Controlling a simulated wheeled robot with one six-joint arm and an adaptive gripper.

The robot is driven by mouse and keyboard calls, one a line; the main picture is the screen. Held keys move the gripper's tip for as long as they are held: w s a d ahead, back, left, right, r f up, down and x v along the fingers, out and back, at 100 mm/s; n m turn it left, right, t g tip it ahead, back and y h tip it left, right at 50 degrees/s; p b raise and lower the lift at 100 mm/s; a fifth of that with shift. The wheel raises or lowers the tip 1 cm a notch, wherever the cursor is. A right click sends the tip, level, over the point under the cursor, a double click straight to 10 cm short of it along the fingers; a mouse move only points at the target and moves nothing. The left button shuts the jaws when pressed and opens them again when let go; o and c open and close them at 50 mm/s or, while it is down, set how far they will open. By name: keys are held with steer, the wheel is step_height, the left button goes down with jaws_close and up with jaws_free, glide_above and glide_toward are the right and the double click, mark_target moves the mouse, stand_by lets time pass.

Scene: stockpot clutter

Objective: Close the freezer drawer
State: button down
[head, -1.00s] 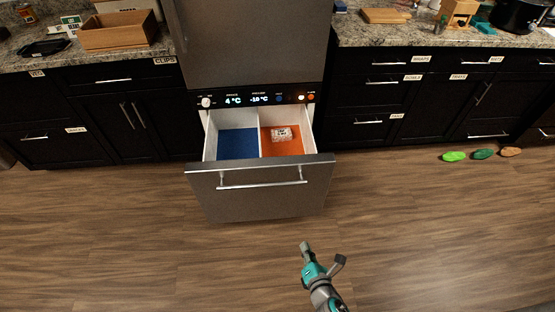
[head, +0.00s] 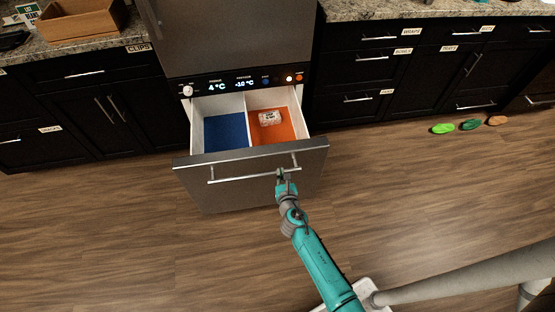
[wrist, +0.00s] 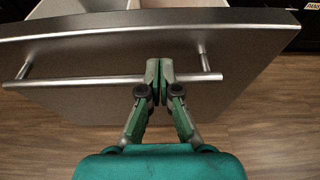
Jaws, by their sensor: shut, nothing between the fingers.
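The freezer drawer (head: 232,187) is pulled out below the dark fridge door. Its grey front and bar handle (head: 230,178) face me. Inside are a blue-floored left part (head: 226,132) and an orange-floored right part (head: 285,128), with a small white labelled packet (head: 270,117) on the orange floor. My gripper (head: 284,176) is shut and empty, at the right part of the handle. In the wrist view my gripper (wrist: 160,68) has its fingertips together over the handle bar (wrist: 95,82), close to the drawer front (wrist: 235,50). I cannot tell whether they touch.
A control panel (head: 240,84) with lit readouts sits above the drawer. Dark cabinets (head: 95,110) stand on both sides. Green and brown flat items (head: 470,125) lie on the floor at the right. The wooden floor (head: 100,240) before the drawer is otherwise clear.

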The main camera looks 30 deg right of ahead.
mark_target(276, 155)
steer(key=x, duration=0.5)
steer(key=shift+w+r, duration=0.25)
steer(key=shift+r, duration=0.05)
steer(key=shift+w+d, duration=0.35)
steer(key=shift+w, duration=0.55)
steer(key=shift+w, duration=0.1)
